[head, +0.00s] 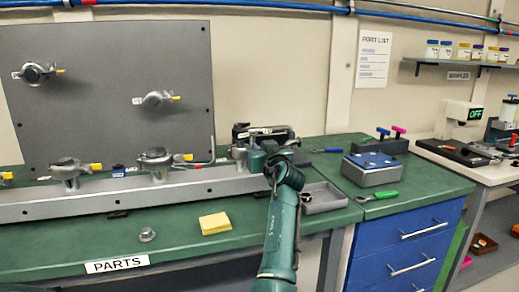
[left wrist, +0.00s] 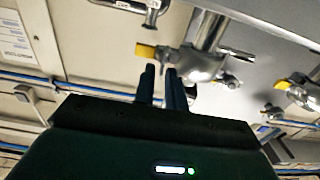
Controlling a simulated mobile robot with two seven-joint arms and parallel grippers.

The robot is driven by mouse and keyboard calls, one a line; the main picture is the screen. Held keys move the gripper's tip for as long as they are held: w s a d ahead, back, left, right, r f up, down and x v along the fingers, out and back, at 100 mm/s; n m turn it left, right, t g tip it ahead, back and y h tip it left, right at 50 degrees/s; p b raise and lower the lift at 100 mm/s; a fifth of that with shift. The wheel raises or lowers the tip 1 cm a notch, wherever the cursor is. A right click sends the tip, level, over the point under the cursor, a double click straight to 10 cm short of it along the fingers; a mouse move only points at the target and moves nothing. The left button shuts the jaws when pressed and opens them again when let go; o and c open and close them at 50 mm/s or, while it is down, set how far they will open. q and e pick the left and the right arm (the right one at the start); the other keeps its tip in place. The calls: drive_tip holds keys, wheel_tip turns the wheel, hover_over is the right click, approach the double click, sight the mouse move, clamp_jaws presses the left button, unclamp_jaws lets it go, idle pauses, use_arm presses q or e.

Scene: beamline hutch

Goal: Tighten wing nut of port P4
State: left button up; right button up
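My left gripper (head: 258,136) is over the right end of the grey rail in the head view, beside a metal clamp (head: 239,152) that it partly hides. In the left wrist view its two dark fingers (left wrist: 160,68) are slightly apart with nothing seen between them. A yellow wing nut (left wrist: 146,51) on a metal clamp (left wrist: 200,62) lies just beyond the fingertips; I cannot tell whether they touch. Other clamps sit on the rail (head: 155,162) and on the grey panel (head: 36,73). No port label is legible, so I cannot tell which is P4. My right gripper is out of view.
The green bench holds a yellow note pad (head: 214,223), a small clear dome-like part (head: 147,234), a grey tray (head: 322,198) and a blue-topped box (head: 373,168). A green-handled tool (head: 380,196) lies in front of the box. The grey panel (head: 110,55) stands behind the rail.

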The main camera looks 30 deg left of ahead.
use_arm(q)
drive_tip(key=shift+c, duration=0.3)
clamp_jaws()
